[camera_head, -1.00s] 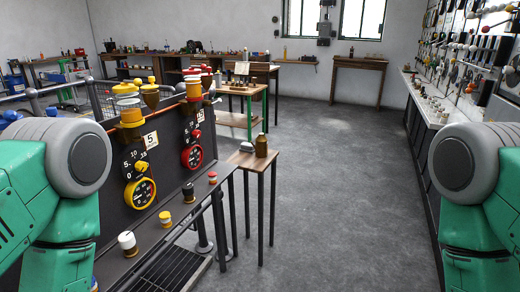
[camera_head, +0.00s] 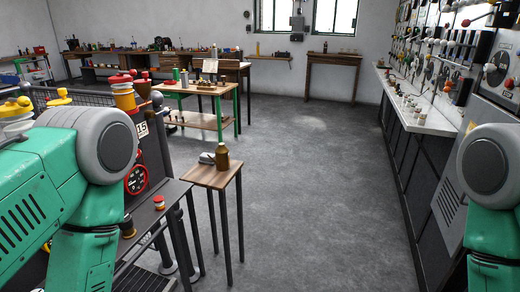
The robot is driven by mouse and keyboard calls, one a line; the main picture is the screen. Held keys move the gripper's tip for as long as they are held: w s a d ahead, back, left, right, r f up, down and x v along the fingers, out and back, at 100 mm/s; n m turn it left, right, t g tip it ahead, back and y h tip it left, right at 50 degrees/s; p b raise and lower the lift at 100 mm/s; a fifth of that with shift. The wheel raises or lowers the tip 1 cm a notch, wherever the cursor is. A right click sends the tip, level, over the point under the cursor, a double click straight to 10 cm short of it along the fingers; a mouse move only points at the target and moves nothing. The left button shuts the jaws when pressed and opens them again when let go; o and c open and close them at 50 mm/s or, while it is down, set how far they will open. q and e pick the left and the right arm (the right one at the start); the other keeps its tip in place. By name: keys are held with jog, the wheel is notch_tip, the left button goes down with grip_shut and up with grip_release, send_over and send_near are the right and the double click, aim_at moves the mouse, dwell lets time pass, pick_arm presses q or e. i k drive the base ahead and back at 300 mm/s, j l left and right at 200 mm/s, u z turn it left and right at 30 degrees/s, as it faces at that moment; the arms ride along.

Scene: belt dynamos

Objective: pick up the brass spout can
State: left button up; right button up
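A brass-brown can (camera_head: 222,157) with a narrow top stands upright on a small wooden side table (camera_head: 205,178), left of the picture's middle. It looks like the brass spout can, though a spout is hard to make out at this size. A small grey object (camera_head: 206,158) lies beside it on the same table. My two green arms show at the left and right edges, both well apart from the can. Neither gripper is in the picture.
A dark control panel with a red-rimmed gauge (camera_head: 137,179) and a ledge stands left of the small table. A green-framed workbench (camera_head: 190,88) is behind it. A long white-topped counter (camera_head: 428,108) runs along the right. The grey floor (camera_head: 310,160) between is clear.

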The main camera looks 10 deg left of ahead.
aim_at(222, 158)
jog(key=i+l+z, duration=0.2)
jog(key=i, duration=0.7)
jog(key=i+l+z, duration=0.15)
jog(key=i, duration=0.75)
jog(key=i+u, duration=0.4)
jog(key=i+l+u, duration=0.15)
jog(key=u, duration=0.25)
jog(key=i+l+u, duration=0.25)
jog(key=u, duration=0.15)
jog(key=i+l+u, duration=0.2)
jog(key=u, duration=0.25)
jog(key=l, duration=0.1)
